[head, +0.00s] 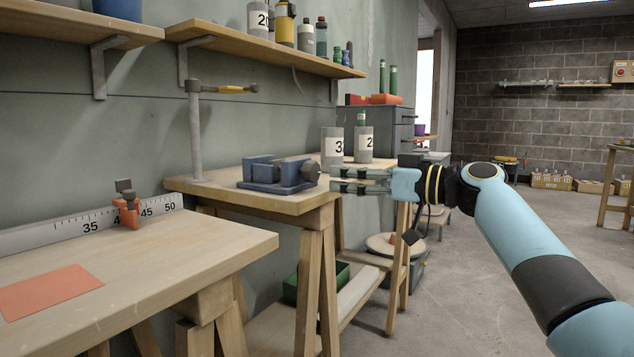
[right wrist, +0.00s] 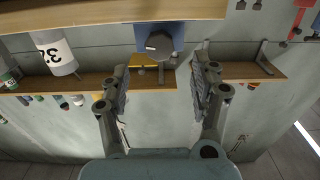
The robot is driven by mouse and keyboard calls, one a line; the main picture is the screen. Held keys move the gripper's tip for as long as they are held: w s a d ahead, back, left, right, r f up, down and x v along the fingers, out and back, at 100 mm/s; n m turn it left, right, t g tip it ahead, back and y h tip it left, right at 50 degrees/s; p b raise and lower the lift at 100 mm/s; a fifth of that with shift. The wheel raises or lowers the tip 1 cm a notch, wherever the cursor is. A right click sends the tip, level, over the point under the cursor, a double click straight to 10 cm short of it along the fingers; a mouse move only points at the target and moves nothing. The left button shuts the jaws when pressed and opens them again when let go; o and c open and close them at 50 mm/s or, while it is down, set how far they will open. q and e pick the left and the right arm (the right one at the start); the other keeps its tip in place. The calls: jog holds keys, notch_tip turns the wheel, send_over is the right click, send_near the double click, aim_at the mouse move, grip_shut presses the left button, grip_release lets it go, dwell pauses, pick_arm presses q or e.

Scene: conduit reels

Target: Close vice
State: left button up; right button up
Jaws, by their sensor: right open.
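The blue vice (head: 267,186) sits on the wooden workbench (head: 232,199) near its front right corner. Two blue jaw blocks show; a gap appears between them, but its size is hard to judge. A round dark grey knob (head: 309,172) is on the vice's right end. My right gripper (head: 334,180) is open and empty, just right of the knob, pointing at it and apart from it. In the right wrist view the knob (right wrist: 159,44) is ahead, between the two spread fingers (right wrist: 162,78), with the blue vice body (right wrist: 145,30) behind it. My left gripper is not in view.
Numbered grey canisters (head: 332,147) stand behind the vice on the same bench. A grey post (head: 195,135) with a yellow-marked arm rises at left. A nearer bench (head: 150,262) bears a ruler and an orange sheet. Open floor lies to the right.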

aim_at(316, 173)
jog(key=b+x, duration=0.1)
jog(key=x, duration=0.5)
jog(key=shift+w+a+f, duration=0.15)
jog(key=shift+w, duration=0.05)
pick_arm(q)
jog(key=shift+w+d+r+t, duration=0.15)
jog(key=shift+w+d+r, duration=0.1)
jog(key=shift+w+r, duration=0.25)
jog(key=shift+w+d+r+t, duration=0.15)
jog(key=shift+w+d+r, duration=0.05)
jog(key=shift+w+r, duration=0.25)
pick_arm(e)
jog(key=shift+w+a, duration=0.35)
jog(key=shift+a, duration=0.15)
jog(key=c, duration=1.2)
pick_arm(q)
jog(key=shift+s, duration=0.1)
pick_arm(e)
jog(key=shift+m, duration=0.3)
